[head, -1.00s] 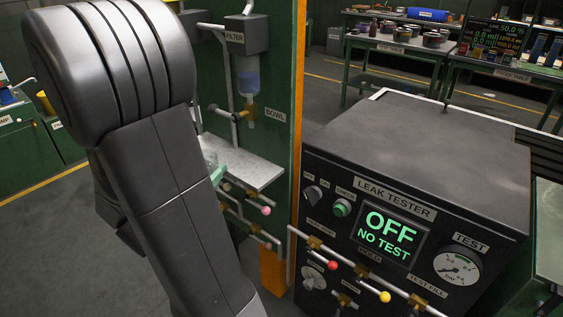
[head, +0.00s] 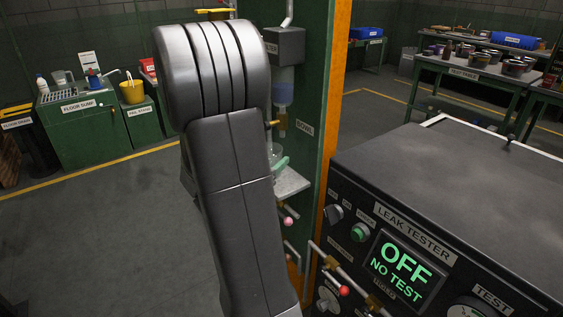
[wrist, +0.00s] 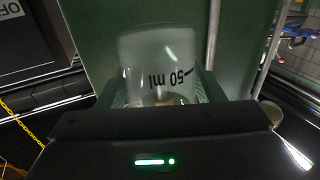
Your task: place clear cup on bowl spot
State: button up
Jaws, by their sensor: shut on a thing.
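The clear cup (wrist: 158,55), marked "50 ml", is between the fingers of my gripper (wrist: 163,92) in the wrist view. My gripper is shut on the cup. In the head view the cup (head: 275,150) shows partly behind my arm, above the small grey shelf (head: 292,184). I cannot tell whether it touches the shelf. The BOWL label (head: 304,128) is on the green panel, to the right of a brass valve (head: 274,124). A clear bluish vessel (head: 282,94) hangs under the grey FILTER box above. My arm hides part of this area.
The dark leak tester (head: 440,210) stands at the right, its screen reading "OFF NO TEST". Valve rods with a pink knob (head: 288,221) and a red knob (head: 344,290) stick out below. A floor sump bench (head: 95,125) stands at the far left. Open floor lies left.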

jog(key=x, duration=0.5)
jog(key=shift+w+d, duration=0.1)
jog(key=shift+w, duration=0.15)
jog(key=shift+w+d+f+b, duration=0.15)
jog(key=shift+f+b, duration=0.3)
jog(key=shift+f, duration=1.3)
jog(key=shift+f, duration=0.1)
jog(key=o, duration=0.7)
jog(key=shift+r, duration=0.25)
jog(key=v, duration=1.2)
jog(key=shift+f, duration=0.15)
